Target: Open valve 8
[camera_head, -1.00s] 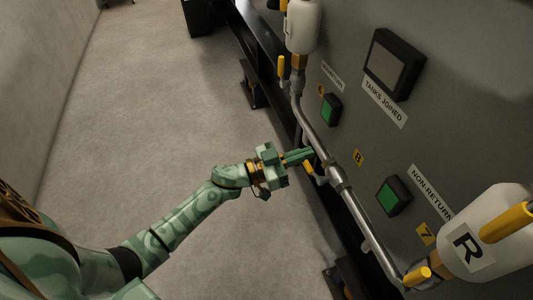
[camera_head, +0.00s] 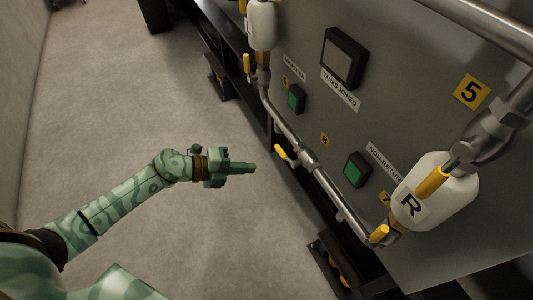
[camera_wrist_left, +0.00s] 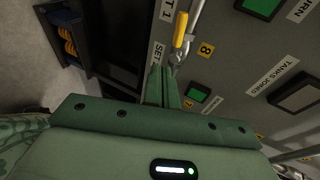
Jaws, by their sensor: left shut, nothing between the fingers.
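Valve 8 is on the grey pipe, with a yellow lever (camera_head: 281,152) that sticks out to the left of the pipe in the head view. The yellow label 8 (camera_head: 324,139) is on the panel to its right. In the wrist view the yellow lever (camera_wrist_left: 181,30) is just beyond my fingertips, close to the label 8 (camera_wrist_left: 205,50). My left gripper (camera_head: 252,168) is shut and empty, to the left of the lever and apart from it in the head view. Its closed green fingers also show in the wrist view (camera_wrist_left: 163,75). My right gripper is not in view.
The pipe (camera_head: 322,180) runs along the grey panel (camera_head: 290,65). Green buttons (camera_head: 356,170), a dark square display (camera_head: 343,56) and a white tank marked R (camera_head: 445,190) are near. Another yellow lever (camera_head: 379,234) is near label 7. Open floor (camera_head: 150,110) lies to the left.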

